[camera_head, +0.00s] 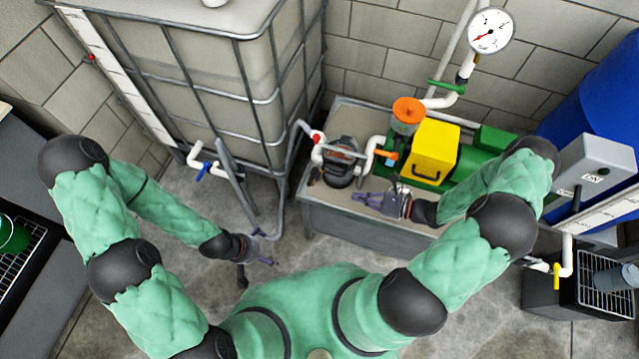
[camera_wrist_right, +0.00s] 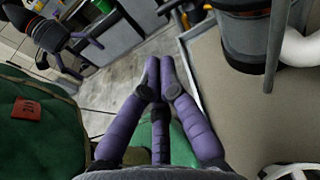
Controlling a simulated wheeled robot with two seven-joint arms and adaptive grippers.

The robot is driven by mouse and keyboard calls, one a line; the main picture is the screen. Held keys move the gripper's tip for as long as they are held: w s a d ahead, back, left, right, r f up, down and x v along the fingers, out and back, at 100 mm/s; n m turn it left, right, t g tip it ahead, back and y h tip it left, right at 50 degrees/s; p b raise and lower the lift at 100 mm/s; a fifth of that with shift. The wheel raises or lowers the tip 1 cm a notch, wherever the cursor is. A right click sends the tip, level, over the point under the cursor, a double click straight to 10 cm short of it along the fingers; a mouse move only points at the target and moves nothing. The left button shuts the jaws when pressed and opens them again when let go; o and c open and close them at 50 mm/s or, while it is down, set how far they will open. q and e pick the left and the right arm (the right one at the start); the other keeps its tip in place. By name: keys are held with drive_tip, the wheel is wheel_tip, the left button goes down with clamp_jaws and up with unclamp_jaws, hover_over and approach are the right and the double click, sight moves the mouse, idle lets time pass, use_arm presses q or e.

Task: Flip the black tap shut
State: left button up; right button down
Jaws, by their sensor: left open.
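No tap is plainly black. A black handle (camera_head: 577,198) stands on the grey box at the right, and a dark lever (camera_wrist_right: 276,45) crosses the black filter bowl (camera_head: 341,163) on the bench; I cannot tell which is the black tap. My right gripper (camera_head: 368,201) is over the bench's front part, just in front of the filter bowl. In the right wrist view its purple fingertips (camera_wrist_right: 160,78) meet with nothing seen between them. My left gripper (camera_head: 262,250) is open and empty, low over the floor left of the bench; it also shows in the right wrist view (camera_wrist_right: 80,55).
The caged tank (camera_head: 200,85) stands left of the bench (camera_head: 345,225). A yellow box (camera_head: 432,150) and an orange-topped filter (camera_head: 408,112) stand behind my right gripper. A blue-handled tap (camera_head: 205,172) is at the tank's foot, and a yellow-handled tap (camera_head: 557,275) is at the right.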

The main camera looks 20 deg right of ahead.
sight(313, 177)
drive_tip(key=shift+w+d+r+t, duration=0.1)
drive_tip(key=shift+w+d+t, duration=0.1)
drive_tip(key=shift+d+t, duration=0.15)
use_arm(q)
wheel_tip(313, 177, down, 4)
drive_tip(key=b, duration=0.3)
drive_tip(key=shift+r+b, duration=0.1)
drive_tip(key=shift+b, duration=0.25)
use_arm(e)
drive_tip(key=x, duration=1.4)
drive_tip(key=shift+m, duration=0.3)
